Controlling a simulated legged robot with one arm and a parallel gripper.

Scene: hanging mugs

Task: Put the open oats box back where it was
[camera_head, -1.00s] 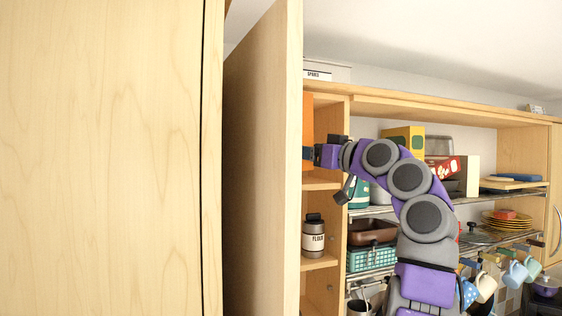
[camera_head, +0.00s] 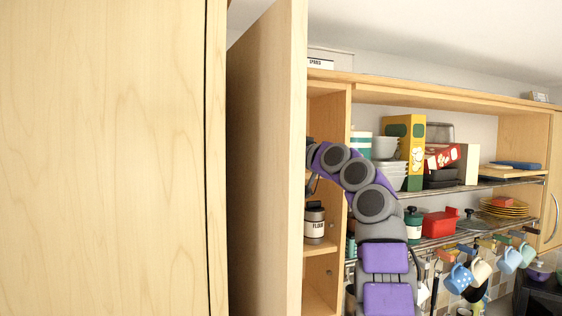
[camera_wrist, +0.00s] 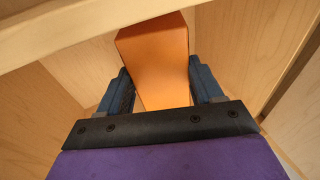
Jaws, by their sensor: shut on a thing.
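An orange box (camera_wrist: 155,52) is between the two blue fingers of my gripper (camera_wrist: 162,82) in the wrist view, and the gripper is shut on it. I take it for the oats box; no label shows, and I cannot tell whether its top is open. Pale wood cabinet walls surround it, and a wood edge crosses above it. I cannot tell whether the box touches a shelf. In the head view my arm reaches left into the narrow cabinet, and the open door (camera_head: 268,160) hides the gripper and the box.
A flour jar (camera_head: 314,222) stands on a cabinet shelf below my arm. To the right, a yellow-green box (camera_head: 416,150), white bowls (camera_head: 385,148) and a red container (camera_head: 440,222) stand on shelves. Mugs, including a light blue mug (camera_head: 458,278), hang beneath.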

